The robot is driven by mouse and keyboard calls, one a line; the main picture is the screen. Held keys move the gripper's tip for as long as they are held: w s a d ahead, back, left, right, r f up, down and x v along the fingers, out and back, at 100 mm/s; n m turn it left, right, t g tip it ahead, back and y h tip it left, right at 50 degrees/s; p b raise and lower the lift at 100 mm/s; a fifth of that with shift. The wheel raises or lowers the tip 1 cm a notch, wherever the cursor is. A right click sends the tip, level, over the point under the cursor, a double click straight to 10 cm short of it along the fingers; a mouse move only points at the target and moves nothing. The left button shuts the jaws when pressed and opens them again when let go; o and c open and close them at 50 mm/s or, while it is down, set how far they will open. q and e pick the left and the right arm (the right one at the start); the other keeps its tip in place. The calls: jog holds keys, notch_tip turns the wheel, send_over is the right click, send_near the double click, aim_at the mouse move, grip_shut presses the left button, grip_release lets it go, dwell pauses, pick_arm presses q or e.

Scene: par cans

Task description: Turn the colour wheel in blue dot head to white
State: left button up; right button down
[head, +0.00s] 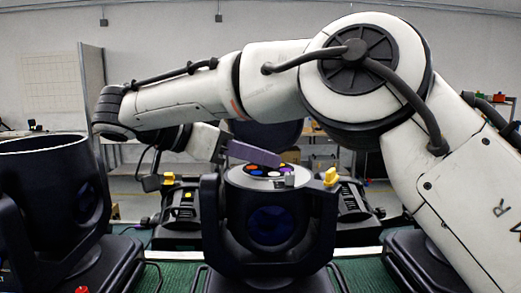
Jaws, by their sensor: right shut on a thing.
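The colour wheel (265,171) is a flat disc with orange, red, white and dark blue or purple spots. It lies in the open top of the black middle head (268,215), which stands upright in its yoke. I see no blue dot on this head. My right gripper (264,157) reaches in from the left end of my bent right arm. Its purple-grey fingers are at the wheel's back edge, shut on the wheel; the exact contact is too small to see. A small grey block (289,180) sits at the wheel's front right. My left gripper is out of view.
A second black head (45,190) with an open top stands close on the left. Black units with yellow parts (178,205) stand behind the middle head. The green table mat (180,277) shows between the bases. My right arm covers much of the right side.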

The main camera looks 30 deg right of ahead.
dwell(0.4)
jog(key=c, duration=1.6)
grip_release()
jog(key=shift+a, duration=0.1)
